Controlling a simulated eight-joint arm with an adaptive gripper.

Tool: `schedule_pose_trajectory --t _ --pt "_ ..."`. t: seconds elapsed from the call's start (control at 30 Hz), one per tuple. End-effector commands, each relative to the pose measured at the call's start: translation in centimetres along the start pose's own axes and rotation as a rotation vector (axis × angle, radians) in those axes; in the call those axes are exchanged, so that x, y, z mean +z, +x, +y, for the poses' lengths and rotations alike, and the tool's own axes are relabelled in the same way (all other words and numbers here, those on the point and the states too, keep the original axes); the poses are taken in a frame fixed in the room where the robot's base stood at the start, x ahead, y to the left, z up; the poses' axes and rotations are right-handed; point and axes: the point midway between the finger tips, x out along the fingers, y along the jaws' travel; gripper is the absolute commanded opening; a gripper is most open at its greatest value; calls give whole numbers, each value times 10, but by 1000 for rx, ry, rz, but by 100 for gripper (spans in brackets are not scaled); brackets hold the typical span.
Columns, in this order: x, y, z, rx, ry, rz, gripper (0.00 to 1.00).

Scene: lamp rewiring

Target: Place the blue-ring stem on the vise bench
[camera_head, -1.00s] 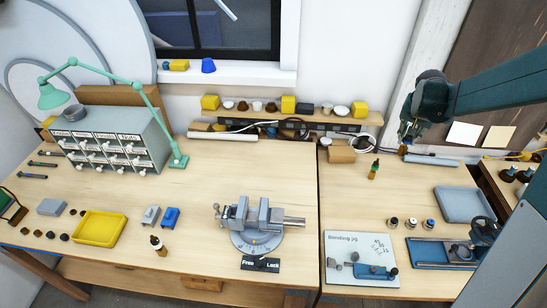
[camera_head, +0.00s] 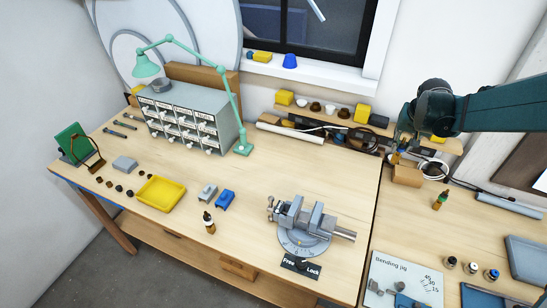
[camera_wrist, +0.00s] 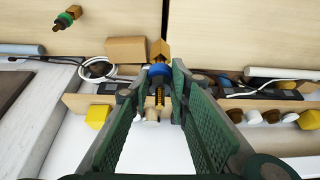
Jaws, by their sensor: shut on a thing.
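My gripper (camera_head: 399,148) is shut on the blue-ring stem and holds it in the air near the back shelf. In the wrist view the blue-ring stem (camera_wrist: 159,71) is a threaded brass piece with a blue band, between the two green finger pads (camera_wrist: 164,88). The vise bench (camera_head: 290,170) is the pale wooden table on the left, with the grey vise (camera_head: 305,222) near its front right.
A cardboard-coloured block (camera_head: 407,174) and a coiled white cable (camera_head: 434,169) lie below my gripper. A drawer cabinet (camera_head: 190,115) and green lamp (camera_head: 243,146) stand at the back left. A yellow tray (camera_head: 160,193) and small bottle (camera_head: 209,222) are at the front. The bench middle is clear.

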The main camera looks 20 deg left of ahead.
Motion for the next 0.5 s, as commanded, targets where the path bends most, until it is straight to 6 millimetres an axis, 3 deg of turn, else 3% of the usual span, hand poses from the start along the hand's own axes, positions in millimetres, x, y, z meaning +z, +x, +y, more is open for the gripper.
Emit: schedule_pose_trajectory --t 0.1,0.5 --pt "2 -1 -39 -26 -63 0 0" --pt "21 -8 -162 -111 -267 0 0"
